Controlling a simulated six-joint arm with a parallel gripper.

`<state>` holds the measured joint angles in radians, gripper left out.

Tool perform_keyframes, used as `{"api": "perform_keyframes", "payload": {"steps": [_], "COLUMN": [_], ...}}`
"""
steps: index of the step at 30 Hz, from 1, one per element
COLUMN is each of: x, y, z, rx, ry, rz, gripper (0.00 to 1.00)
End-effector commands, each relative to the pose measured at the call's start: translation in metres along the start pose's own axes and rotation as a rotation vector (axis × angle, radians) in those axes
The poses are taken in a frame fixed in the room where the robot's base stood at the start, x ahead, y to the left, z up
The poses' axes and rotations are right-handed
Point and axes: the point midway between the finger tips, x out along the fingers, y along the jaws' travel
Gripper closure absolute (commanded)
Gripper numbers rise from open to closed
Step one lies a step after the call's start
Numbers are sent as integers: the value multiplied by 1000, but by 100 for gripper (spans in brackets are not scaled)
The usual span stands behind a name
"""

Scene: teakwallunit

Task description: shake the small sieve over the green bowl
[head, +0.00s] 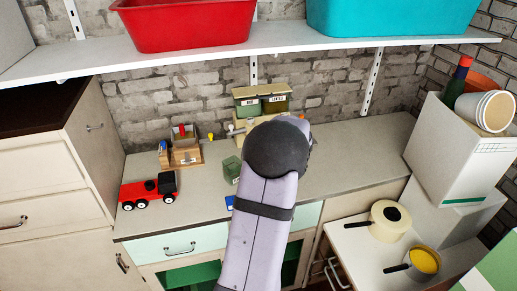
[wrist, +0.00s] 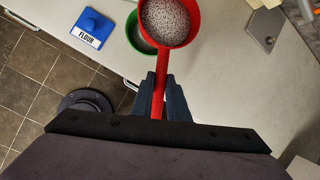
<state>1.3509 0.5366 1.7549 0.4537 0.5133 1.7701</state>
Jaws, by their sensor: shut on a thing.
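The small sieve (wrist: 169,22) is red with a long straight handle. A speckled grey-white surface fills its round head; I cannot tell mesh from contents. My gripper (wrist: 160,82) is shut on the sieve's handle in the wrist view. The green bowl (wrist: 131,36) shows its left rim and part of its grey inside below the sieve. The sieve head covers the bowl's right part in this view and appears above it. In the head view my arm hides the gripper, sieve and bowl.
A blue-lidded box marked FLOUR (wrist: 90,27) is left of the bowl, near the counter edge. A grey plate (wrist: 265,30) lies at right. A red toy truck (head: 149,190), a wooden toy (head: 182,147) and green boxes (head: 262,102) stand on the counter (head: 345,145).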

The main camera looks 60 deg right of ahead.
Motion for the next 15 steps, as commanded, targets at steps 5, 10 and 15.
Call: {"api": "perform_keyframes", "payload": {"steps": [5, 10, 15], "x": [0, -3, -6], "y": [0, 7, 16], "z": [0, -1, -4], "rx": [0, -1, -2], "ry": [-1, -1, -1], "rz": [-1, -2, -2], "gripper": [100, 100, 100]}}
